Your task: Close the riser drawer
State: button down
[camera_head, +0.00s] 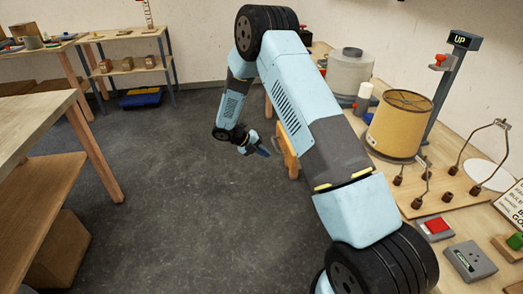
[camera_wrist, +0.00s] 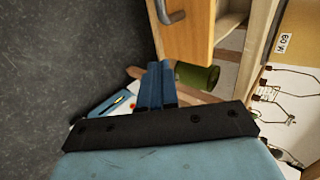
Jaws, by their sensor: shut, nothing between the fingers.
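The orange-brown wooden drawer front (camera_head: 288,152) shows in the head view just right of my gripper (camera_head: 262,150), partly hidden behind my arm. In the wrist view the drawer front (camera_wrist: 190,35) fills the top middle, with a grey handle (camera_wrist: 171,14) on it. A gap shows between this front and the pale wooden edge (camera_wrist: 261,45) to its right, so the drawer appears to stand open. My gripper (camera_wrist: 162,70) is shut and empty, its fingers just below the drawer front in the picture. I cannot tell whether they touch it.
A green cylinder (camera_wrist: 196,75) lies beyond my fingertips. The bench at right carries a lampshade (camera_head: 399,124), a grey canister (camera_head: 349,72) and a wiring board (camera_head: 440,187). Another table (camera_head: 35,120) stands at left. The grey floor (camera_head: 170,200) between is clear.

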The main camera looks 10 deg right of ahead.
aim_at(289, 160)
jog(key=d+f, duration=0.1)
jog(key=d, duration=0.1)
jog(key=d+f, duration=0.1)
jog(key=d, duration=0.1)
jog(key=d+f, duration=0.1)
jog(key=d, duration=0.2)
jog(key=shift+f, duration=0.3)
jog(key=shift+d, duration=0.5)
jog(key=shift+d, duration=0.1)
